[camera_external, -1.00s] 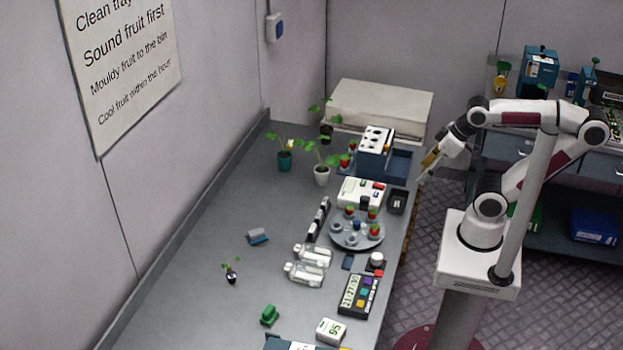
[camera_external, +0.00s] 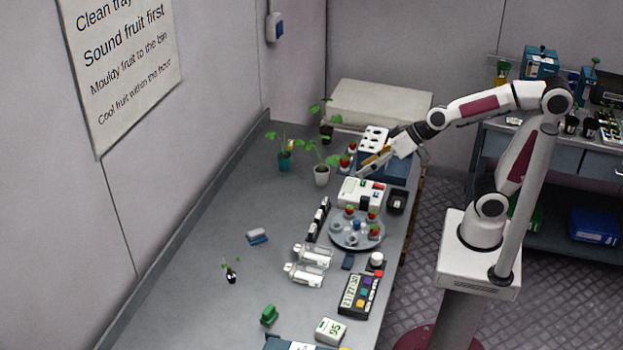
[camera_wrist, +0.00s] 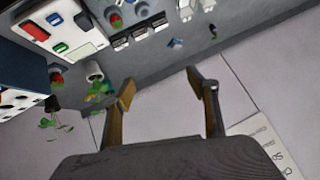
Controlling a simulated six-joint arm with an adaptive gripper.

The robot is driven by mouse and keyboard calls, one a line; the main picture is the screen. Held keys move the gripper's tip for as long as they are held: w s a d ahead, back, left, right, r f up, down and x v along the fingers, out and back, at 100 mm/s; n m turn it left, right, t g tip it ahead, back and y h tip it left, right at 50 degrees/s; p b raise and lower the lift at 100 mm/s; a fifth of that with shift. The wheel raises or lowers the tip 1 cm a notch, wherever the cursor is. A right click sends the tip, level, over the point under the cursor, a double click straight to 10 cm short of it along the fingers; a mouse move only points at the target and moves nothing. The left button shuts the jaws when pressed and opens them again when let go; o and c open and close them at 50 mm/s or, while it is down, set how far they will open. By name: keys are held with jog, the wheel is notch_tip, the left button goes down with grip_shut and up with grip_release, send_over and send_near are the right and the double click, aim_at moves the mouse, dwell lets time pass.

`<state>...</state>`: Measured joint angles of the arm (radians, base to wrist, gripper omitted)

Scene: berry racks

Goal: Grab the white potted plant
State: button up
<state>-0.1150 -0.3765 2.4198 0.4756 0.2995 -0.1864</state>
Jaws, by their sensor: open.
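The white potted plant (camera_external: 321,175) stands upright on the grey bench, left of the blue rack, with green leaves above its pot. It also shows in the wrist view (camera_wrist: 93,71), left of my fingers, with its leaves pointing down the picture. My gripper (camera_external: 366,168) is over the bench's right part, above the white device and to the right of the white pot, apart from it. In the wrist view my two fingers (camera_wrist: 160,85) are spread wide with nothing between them.
A teal potted plant (camera_external: 285,161) and a dark potted plant (camera_external: 326,132) stand behind the white one. The blue rack (camera_external: 371,143), white device (camera_external: 361,193) and round grey tray (camera_external: 341,239) stand close by. The bench's left middle is mostly clear.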

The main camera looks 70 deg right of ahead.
jog(key=w+f+m+t+h, duration=0.1)
jog(key=w+m, duration=0.1)
jog(key=w, duration=0.5)
jog(key=m+g+h, duration=0.2)
jog(key=m+h, duration=0.4)
jog(key=h, duration=0.4)
send_near(323, 170)
jog(key=shift+s+a+r, duration=0.1)
jog(key=shift+s+a, duration=0.4)
jog(key=shift+w+d, duration=0.1)
jog(key=shift+x, duration=2.9)
jog(key=shift+w+d, duration=0.1)
jog(key=shift+x, duration=2.9)
